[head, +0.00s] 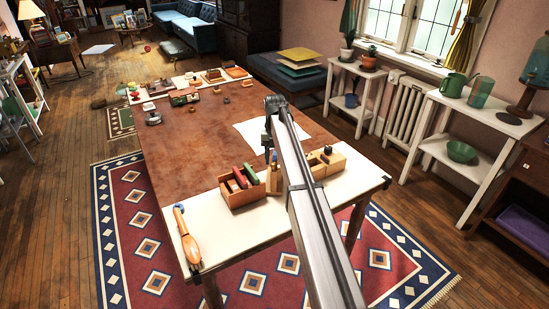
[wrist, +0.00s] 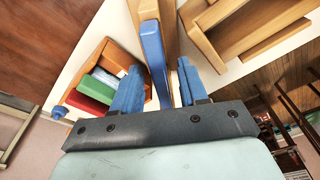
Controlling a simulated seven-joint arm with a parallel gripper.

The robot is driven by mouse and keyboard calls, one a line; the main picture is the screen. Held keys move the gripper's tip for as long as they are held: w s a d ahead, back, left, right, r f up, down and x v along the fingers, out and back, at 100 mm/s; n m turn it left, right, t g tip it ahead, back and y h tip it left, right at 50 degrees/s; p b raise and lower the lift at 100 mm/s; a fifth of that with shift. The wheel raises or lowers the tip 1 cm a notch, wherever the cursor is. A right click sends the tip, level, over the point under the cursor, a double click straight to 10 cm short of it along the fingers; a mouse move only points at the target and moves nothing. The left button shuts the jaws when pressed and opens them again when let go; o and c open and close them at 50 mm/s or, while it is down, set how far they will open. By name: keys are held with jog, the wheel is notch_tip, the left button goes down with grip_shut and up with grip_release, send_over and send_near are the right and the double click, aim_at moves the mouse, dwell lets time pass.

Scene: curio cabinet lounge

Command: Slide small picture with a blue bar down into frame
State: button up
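In the wrist view a blue bar (wrist: 152,50) runs lengthwise between the two blue fingers of my gripper (wrist: 160,88). The left finger is close beside the bar; a narrow gap shows between the bar and the right finger, so the gripper looks open around it. Pale wood (wrist: 175,35) shows just beyond the bar, probably the frame; I cannot tell how deep the bar sits in it. In the head view a small upright wooden piece (head: 273,180) stands between two wooden boxes, partly hidden by my arm. The small picture's face is not visible.
An orange-brown box (head: 240,197) with red and green pieces stands left of the arm. A pale wooden tray (head: 333,160) stands right. An orange-handled tool (head: 186,232) lies at the table's near left corner. A white sheet (head: 250,134) lies behind; the brown tabletop (head: 195,150) is largely clear.

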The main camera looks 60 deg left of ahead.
notch_tip(320, 180, up, 14)
jog(key=w+a, duration=0.1)
jog(key=shift+a+f, duration=0.15)
jog(key=shift+a, duration=0.25)
dwell(0.3)
